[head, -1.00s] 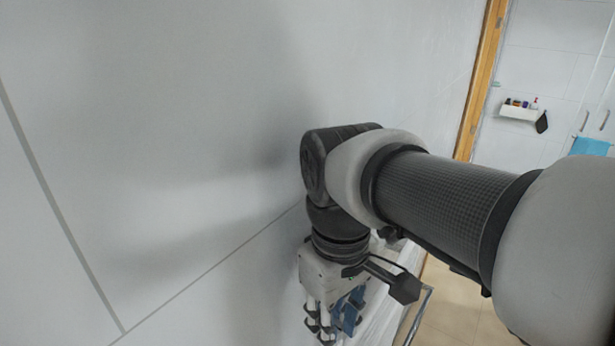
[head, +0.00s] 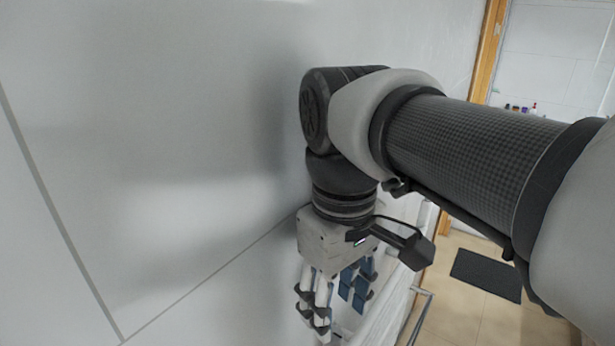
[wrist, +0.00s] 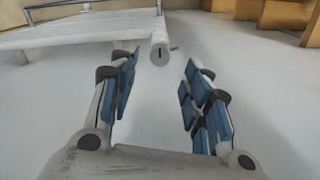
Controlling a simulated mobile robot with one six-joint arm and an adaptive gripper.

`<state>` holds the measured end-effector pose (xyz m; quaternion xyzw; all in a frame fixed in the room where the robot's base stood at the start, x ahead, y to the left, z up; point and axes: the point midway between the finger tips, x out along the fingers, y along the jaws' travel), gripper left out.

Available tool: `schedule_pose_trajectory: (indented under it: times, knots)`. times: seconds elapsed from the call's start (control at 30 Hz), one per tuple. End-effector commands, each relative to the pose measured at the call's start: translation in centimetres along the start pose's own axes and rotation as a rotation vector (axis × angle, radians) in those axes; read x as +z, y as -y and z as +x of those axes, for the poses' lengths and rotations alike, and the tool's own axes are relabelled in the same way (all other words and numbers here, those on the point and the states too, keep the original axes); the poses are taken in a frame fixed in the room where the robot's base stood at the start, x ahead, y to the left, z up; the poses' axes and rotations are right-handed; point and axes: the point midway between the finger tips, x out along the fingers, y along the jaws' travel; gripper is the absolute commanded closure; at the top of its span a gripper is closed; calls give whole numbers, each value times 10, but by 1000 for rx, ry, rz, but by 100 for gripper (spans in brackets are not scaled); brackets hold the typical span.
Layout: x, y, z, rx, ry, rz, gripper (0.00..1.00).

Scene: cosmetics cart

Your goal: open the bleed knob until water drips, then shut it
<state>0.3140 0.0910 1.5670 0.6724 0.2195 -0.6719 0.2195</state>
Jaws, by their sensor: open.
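In the wrist view, a white round pipe end (wrist: 159,56) with a dark slot in its face sits at the corner of a white slatted body (wrist: 85,35), which looks like a radiator. A small stub (wrist: 173,49) sticks out beside it; I cannot tell whether it is the bleed knob. My gripper (wrist: 161,75) is open, its blue-padded fingers either side of the pipe end's line, with nothing between the pads. In the head view, my gripper (head: 336,305) points down close to the wall. The knob is not discernible there. I see no water drops.
The white wall (head: 150,180) runs close along the left of my gripper. A metal rail (head: 418,310) stands to its right. A dark mat (head: 487,275) lies on the tan floor beyond. Wooden pieces (wrist: 285,14) show at the wrist view's top right.

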Motion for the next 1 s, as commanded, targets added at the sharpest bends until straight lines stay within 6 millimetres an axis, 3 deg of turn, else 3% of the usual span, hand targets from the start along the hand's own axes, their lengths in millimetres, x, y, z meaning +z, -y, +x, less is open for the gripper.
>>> schedule_pose_trajectory:
  times: [0.2,0.4,0.8,1.0]
  knots:
    - [-1,0,-42,1,-3,0,56]
    - [0,0,-59,0,0,0,56]
    - [2,-1,-59,2,-7,12,56]
    - [29,-15,-32,40,-118,165,56]
